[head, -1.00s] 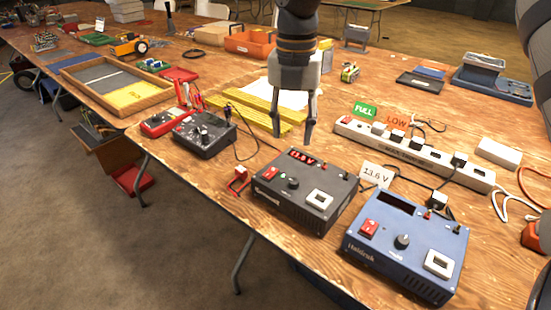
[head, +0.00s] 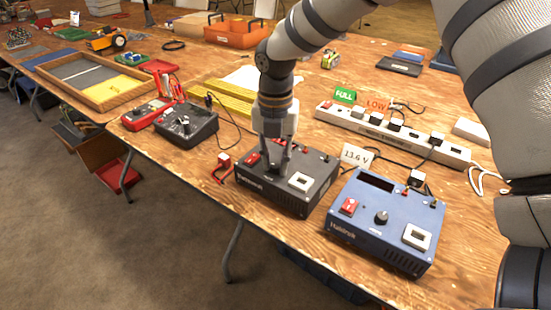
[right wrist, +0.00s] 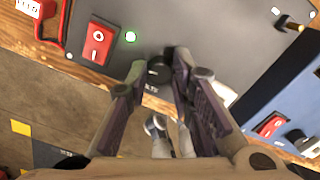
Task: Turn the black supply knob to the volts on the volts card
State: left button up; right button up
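The black supply (head: 285,203) stands near the table's front edge, with a red switch and a white-framed socket on top. My right gripper (head: 275,168) points down over it and hides its knob and display in the head view. In the right wrist view, the black knob (right wrist: 158,70) sits between the two fingertips of my right gripper (right wrist: 159,63). The fingers are apart, with a small gap showing on the knob's left side. The volts card (head: 357,156) stands behind the supplies and reads 13.6 V. My left gripper is out of view.
A blue supply (head: 385,228) with its own black knob stands close on the right. A white power strip (head: 392,135) lies behind, with green FULL and orange LOW cards. A black box with a dial (head: 188,128) and a red meter (head: 147,114) lie to the left.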

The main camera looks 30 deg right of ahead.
grip_shut()
